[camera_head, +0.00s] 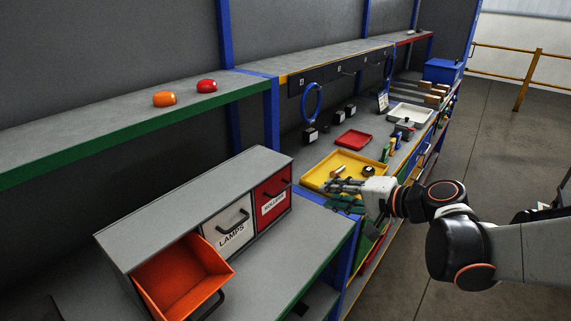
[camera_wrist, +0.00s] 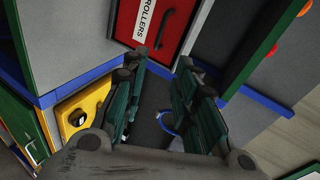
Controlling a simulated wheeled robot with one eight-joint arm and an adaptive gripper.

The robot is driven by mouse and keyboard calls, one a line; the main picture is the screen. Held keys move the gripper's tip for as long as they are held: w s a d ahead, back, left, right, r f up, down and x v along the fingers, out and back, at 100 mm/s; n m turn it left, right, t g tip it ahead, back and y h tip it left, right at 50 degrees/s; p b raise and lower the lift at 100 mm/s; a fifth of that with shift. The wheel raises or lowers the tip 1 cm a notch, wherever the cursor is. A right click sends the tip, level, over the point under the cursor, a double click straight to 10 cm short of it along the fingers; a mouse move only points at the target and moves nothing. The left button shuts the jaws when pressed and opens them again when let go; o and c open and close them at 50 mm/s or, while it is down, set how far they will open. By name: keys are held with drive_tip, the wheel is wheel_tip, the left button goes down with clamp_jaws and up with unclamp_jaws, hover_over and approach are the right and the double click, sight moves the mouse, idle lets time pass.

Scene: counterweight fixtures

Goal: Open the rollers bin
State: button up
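The rollers bin (camera_head: 272,196) is red, with a white ROLLERS label and a dark handle. It sits at the right end of the grey bin cabinet (camera_head: 192,205), its front flush and closed. In the wrist view the rollers bin (camera_wrist: 182,36) shows at the top, with its label and dark curved handle (camera_wrist: 165,28) beyond my fingertips. My gripper (camera_head: 341,193) is to the right of the bin in the head view, apart from it. In the wrist view my gripper (camera_wrist: 160,66) has its dark green fingers spread, with nothing between them.
The white LAMPS bin (camera_head: 227,231) is shut beside it; an orange bin (camera_head: 185,283) is tipped open at left. A shelf (camera_head: 120,115) holds orange and red items above. A yellow tray (camera_head: 328,165) and blue post (camera_head: 349,256) are near my gripper.

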sight(283, 191)
drive_tip(key=w+a+f+y+b, duration=0.1)
drive_tip(key=w+a+f, duration=0.1)
drive_tip(key=w+a, duration=0.1)
drive_tip(key=w+a+f+b, duration=0.2)
drive_tip(key=w+a, duration=0.1)
drive_tip(key=a, duration=0.2)
drive_tip(key=w+a+f+y+b, duration=0.1)
drive_tip(key=w+a+f, duration=0.2)
drive_tip(key=a, duration=0.1)
drive_tip(key=shift+w+y+b, duration=0.3)
drive_tip(key=shift+w+b, duration=0.05)
drive_tip(key=shift+b, duration=0.05)
drive_tip(key=shift+d, duration=0.1)
clamp_jaws()
